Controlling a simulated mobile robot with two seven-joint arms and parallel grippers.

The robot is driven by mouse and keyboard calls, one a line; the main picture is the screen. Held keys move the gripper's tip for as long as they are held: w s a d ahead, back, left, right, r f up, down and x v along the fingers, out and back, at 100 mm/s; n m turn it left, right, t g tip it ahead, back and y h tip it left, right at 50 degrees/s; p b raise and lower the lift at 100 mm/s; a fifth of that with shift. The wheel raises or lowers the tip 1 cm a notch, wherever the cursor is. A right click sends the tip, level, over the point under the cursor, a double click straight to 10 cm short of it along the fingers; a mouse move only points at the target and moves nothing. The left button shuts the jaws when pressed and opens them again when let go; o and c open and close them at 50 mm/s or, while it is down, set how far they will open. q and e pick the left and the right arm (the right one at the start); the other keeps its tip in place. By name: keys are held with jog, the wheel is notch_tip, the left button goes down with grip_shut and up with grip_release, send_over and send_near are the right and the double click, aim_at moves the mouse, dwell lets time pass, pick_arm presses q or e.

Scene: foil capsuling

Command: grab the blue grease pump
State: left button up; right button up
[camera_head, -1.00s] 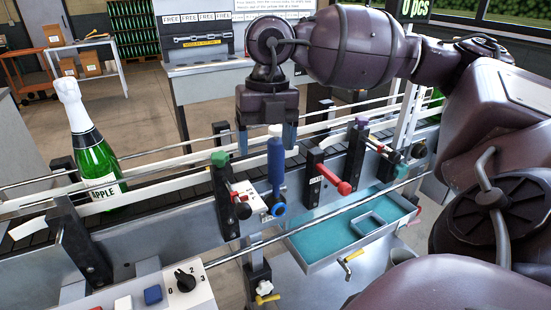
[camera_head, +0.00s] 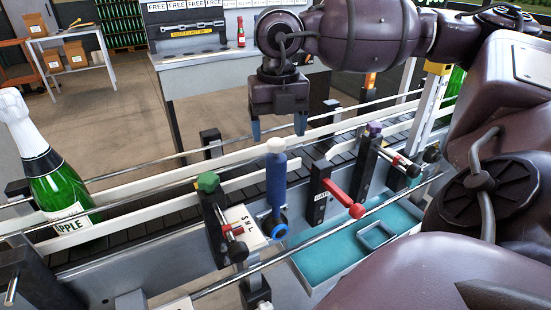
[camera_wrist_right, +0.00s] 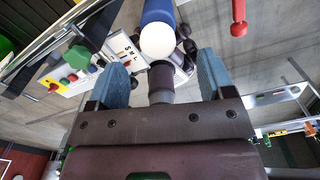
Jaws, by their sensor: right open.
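The blue grease pump (camera_head: 277,183) stands upright at the conveyor's near side, with a white cap on top and a blue ring at its lower end. My right gripper (camera_head: 278,128) hangs pointing down, just above the white cap in the head view, open and empty. In the right wrist view the pump's blue body (camera_wrist_right: 159,11) and round white cap show ahead of the open right gripper (camera_wrist_right: 162,72), near the middle between its two blue fingers. The fingers appear apart from the pump. My left gripper is not in view.
A green bottle (camera_head: 58,190) with white foil stands on the conveyor at left. A green-knobbed clamp (camera_head: 208,184) is left of the pump; a red-handled lever (camera_head: 342,197) is right. A teal tray (camera_head: 335,258) lies below. Rails run along the conveyor.

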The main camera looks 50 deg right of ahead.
aim_at(276, 156)
jog(key=shift+w+d+f, duration=0.1)
jog(key=shift+w+f, duration=0.1)
jog(key=shift+f, duration=1.7)
jog(key=shift+w+d+f, duration=0.1)
jog(key=shift+w+f, duration=0.05)
jog(key=shift+f, duration=1.7)
grip_shut()
